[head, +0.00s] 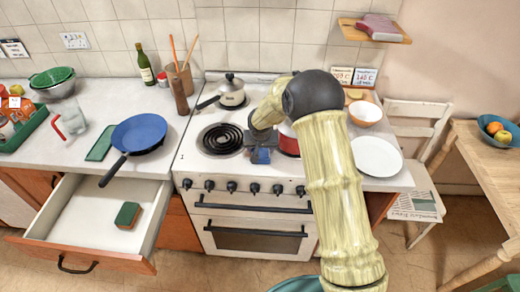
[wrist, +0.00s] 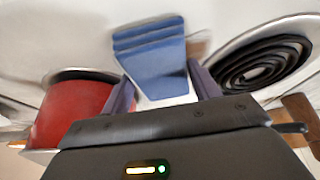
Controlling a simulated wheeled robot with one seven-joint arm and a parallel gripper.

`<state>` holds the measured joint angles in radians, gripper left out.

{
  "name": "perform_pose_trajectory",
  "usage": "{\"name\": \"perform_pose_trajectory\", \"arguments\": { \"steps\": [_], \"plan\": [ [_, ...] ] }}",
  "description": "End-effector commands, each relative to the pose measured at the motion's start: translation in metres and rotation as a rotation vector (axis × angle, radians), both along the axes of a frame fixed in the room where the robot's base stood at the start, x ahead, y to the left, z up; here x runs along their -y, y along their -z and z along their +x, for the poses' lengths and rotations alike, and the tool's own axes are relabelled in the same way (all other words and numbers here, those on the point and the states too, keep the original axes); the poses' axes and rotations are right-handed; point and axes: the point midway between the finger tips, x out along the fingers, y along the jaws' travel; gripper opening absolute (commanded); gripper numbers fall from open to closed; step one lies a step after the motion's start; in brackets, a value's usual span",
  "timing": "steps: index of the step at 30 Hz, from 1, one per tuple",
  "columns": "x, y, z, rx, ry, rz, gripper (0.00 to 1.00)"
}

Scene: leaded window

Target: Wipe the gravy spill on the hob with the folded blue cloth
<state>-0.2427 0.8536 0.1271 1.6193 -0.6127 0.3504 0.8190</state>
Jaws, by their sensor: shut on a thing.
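My gripper (head: 259,143) is over the white hob (head: 192,158), between the coil burner (head: 222,139) and a red pot (head: 289,146). It is shut on the folded blue cloth (head: 261,156). In the wrist view, the cloth (wrist: 152,50) shows as stacked blue layers between the dark fingers, its far end low over the hob. I cannot tell whether it touches the surface. A brown patch (wrist: 198,48), perhaps the gravy spill, shows beside the cloth on the burner side. The rest of it is hidden behind the cloth and gripper.
The red pot (wrist: 70,112) is close on the left in the wrist view, the coil burner (wrist: 262,68) close on the right. A lidded saucepan (head: 231,93) stands at the back. A blue frying pan (head: 139,133) sits left, above an open drawer (head: 80,230) holding a sponge (head: 128,215).

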Motion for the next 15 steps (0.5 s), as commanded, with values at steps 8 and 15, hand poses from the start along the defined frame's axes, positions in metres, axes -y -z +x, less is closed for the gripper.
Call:
{"name": "perform_pose_trajectory", "arguments": {
  "steps": [8, 15],
  "plan": [
    [0.000, 0.000, 0.001, 0.001, -0.001, 0.000, 0.43],
    [0.000, 0.000, 0.014, 0.002, 0.000, 0.000, 0.43]
  ]
}}
